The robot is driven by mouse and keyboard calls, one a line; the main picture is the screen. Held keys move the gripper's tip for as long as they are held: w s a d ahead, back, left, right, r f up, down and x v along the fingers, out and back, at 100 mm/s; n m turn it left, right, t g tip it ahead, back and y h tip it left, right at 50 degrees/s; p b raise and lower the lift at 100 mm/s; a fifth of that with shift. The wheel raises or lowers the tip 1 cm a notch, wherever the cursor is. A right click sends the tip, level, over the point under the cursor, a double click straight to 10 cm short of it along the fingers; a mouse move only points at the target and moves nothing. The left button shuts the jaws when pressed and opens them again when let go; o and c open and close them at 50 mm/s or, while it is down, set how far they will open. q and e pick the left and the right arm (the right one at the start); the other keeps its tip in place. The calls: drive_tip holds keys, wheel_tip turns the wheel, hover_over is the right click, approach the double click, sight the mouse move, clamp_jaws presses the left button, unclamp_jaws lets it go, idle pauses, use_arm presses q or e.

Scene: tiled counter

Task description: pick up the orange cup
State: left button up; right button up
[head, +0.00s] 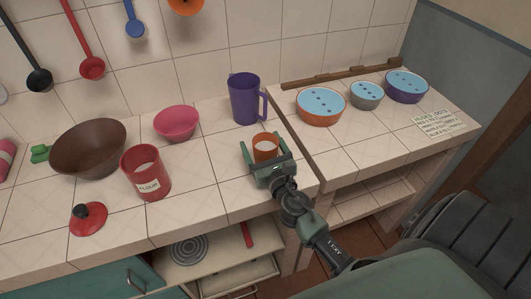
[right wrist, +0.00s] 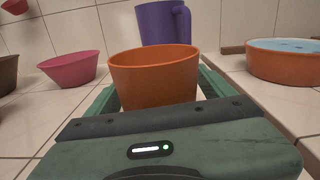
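The orange cup (head: 265,146) stands upright on the tiled counter, left of the dark seam. In the right wrist view the orange cup (right wrist: 153,80) fills the middle, close in front of the palm. My right gripper (head: 264,150) reaches in from the front with its green fingers on either side of the cup. The fingers look spread, with a small gap beside the cup. The cup's lower part is hidden by the gripper. My left gripper is not in view.
A purple mug (head: 245,98) stands behind the cup. A pink bowl (head: 177,122), a red canister (head: 146,172), a brown bowl (head: 88,150) and a red lid (head: 88,218) are to the left. Blue-topped bowls (head: 321,104) stand to the right. Counter around the cup is clear.

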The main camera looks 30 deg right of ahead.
sight(261, 142)
drive_tip(key=c, duration=1.5)
drive_tip(key=shift+o, duration=0.2)
drive_tip(key=shift+r, duration=0.1)
drive_tip(key=shift+r+p, duration=0.5)
drive_tip(key=shift+r, duration=0.05)
wheel_tip(261, 142, up, 8)
drive_tip(key=p, duration=0.5)
drive_tip(key=shift+f, duration=0.15)
wheel_tip(261, 142, up, 11)
drive_tip(key=p, duration=0.2)
drive_tip(key=shift+p, duration=0.3)
